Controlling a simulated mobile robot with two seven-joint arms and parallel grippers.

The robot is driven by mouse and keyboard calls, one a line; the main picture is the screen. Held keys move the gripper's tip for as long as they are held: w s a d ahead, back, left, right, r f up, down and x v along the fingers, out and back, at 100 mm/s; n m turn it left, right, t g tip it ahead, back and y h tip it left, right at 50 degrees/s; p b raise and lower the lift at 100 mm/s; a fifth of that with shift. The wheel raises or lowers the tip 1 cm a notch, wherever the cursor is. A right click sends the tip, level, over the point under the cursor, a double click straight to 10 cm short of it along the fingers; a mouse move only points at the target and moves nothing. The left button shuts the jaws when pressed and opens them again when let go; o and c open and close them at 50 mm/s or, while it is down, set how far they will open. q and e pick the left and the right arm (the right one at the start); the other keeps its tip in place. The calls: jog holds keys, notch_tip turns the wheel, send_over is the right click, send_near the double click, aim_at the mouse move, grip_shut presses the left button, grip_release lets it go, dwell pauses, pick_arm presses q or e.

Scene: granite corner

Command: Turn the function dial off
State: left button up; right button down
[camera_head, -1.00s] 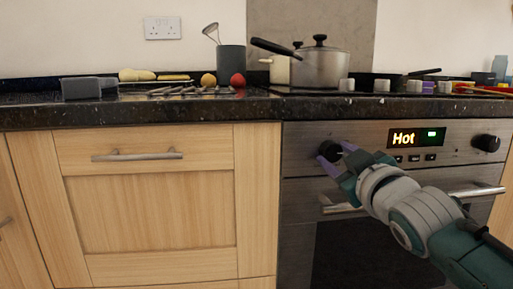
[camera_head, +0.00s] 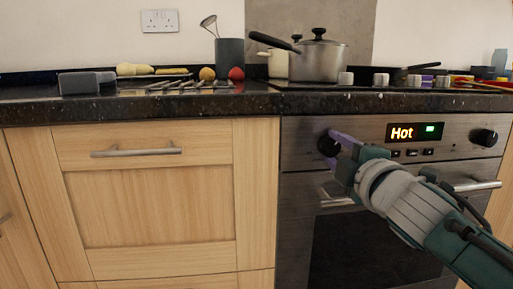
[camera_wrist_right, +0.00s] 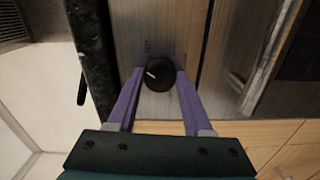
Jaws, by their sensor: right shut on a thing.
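In the right wrist view the dial (camera_wrist_right: 159,74) shows a white pointer line and sits between the two purple fingers. My right gripper (camera_head: 335,150) is at this dial; in the wrist view my right gripper (camera_wrist_right: 157,80) is closed around its sides. A second black dial (camera_head: 484,137) is at the panel's right end. Small markings around the left dial are too small to read. My left gripper is not in view.
The oven door handle (camera_head: 340,201) runs below the panel, partly behind my right arm. The dark granite counter (camera_head: 200,107) overhangs above, with a saucepan (camera_head: 318,58) on the hob. Wooden cupboard fronts (camera_head: 160,205) are at the left.

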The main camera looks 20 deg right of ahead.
jog(key=n, duration=0.4)
jog(key=shift+r+n, duration=0.1)
jog(key=shift+n, duration=1.3)
jog(key=shift+c, duration=1.6)
grip_release()
jog(key=shift+s, duration=0.1)
